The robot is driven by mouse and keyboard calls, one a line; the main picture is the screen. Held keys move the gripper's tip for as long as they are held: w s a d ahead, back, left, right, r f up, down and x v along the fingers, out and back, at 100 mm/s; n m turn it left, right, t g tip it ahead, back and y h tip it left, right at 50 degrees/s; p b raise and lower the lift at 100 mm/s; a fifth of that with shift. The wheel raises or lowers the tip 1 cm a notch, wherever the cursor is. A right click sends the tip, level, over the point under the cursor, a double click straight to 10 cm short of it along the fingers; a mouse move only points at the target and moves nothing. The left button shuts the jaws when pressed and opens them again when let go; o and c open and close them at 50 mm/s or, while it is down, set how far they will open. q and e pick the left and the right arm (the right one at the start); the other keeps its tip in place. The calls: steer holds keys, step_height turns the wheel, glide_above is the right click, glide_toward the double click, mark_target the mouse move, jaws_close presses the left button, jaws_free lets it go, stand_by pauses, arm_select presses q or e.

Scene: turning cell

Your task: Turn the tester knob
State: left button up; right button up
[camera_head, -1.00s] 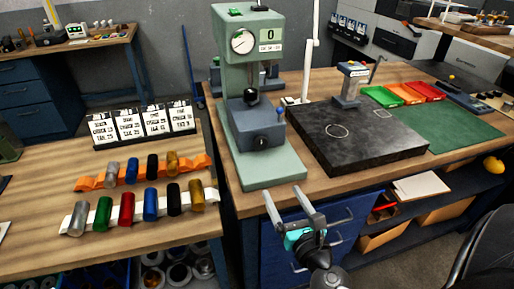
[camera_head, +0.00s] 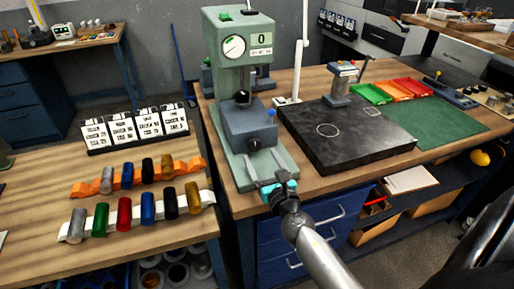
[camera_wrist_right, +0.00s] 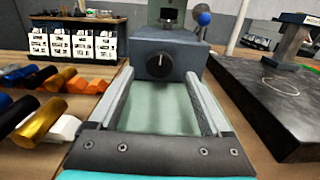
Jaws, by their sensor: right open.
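The tester (camera_head: 238,70) is a green press-like machine with a round dial and a small display reading 0. Its black knob (camera_head: 254,145) is on the front of the dark grey block (camera_head: 250,123). In the right wrist view the knob (camera_wrist_right: 159,65) shows a pale pointer line and lies ahead, between my two finger lines. My right gripper (camera_head: 264,184) is open and empty, in front of the knob over the green base, apart from it. In the wrist view the fingers (camera_wrist_right: 161,88) point towards the block. My left gripper is not in view.
A black surface plate (camera_head: 345,140) stands right of the tester. A blue-topped lever (camera_wrist_right: 203,18) rises beside the block. Coloured cylinders (camera_head: 125,215) lie on white and orange racks on the left table. Green, orange and red trays (camera_head: 397,90) are farther back.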

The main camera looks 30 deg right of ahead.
mark_target(255, 146)
steer(key=shift+x, duration=2.2)
jaws_close()
